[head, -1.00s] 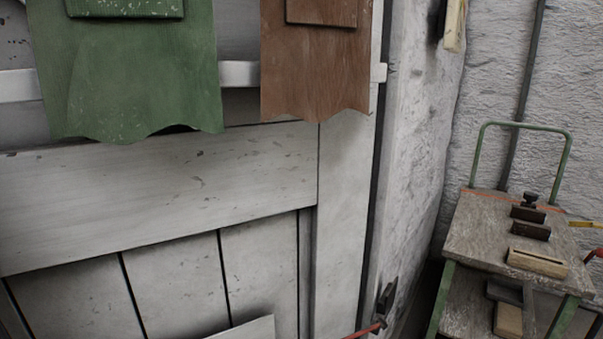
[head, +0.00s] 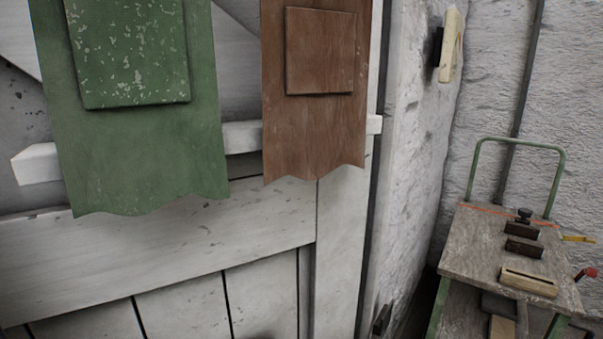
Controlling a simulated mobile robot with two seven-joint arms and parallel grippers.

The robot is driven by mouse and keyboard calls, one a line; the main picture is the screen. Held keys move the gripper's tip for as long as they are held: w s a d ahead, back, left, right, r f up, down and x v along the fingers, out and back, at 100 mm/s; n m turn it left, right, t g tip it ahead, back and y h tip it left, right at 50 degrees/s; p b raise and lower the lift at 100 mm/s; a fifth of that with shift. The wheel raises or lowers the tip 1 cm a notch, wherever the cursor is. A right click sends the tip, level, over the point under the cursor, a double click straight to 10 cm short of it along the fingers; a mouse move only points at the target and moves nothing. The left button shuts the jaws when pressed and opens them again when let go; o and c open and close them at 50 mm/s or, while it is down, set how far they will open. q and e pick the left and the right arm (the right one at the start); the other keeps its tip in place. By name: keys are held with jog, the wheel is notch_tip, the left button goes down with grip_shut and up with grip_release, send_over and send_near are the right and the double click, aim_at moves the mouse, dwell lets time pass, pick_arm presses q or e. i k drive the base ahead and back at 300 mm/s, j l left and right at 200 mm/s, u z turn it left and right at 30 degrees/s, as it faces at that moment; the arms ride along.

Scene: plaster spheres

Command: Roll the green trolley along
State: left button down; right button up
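The green trolley (head: 466,256) stands at the right of the head view, near the corner of the rough white walls. It has a green tubular frame with an upright handle (head: 520,142) at its far end and worn wooden shelves. Dark and pale wooden tools lie on its top shelf, among them a pale wooden block (head: 529,282). More blocks lie on the lower shelf. Its wheels are out of view. Neither of my grippers is in view.
A white plank door (head: 150,260) fills the left and middle. A green apron-like panel (head: 140,160) and a brown one (head: 313,130) hang before it by a white rail (head: 40,163). A pale wooden piece (head: 452,45) hangs on the wall. No floor is clearly visible.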

aim_at(477, 255)
jog(key=z, duration=1.3)
jog(key=i+l, duration=0.15)
jog(key=i, duration=0.2)
jog(key=i+l, duration=0.2)
jog(key=i, duration=0.2)
jog(key=i+l, duration=0.15)
jog(key=i, duration=0.2)
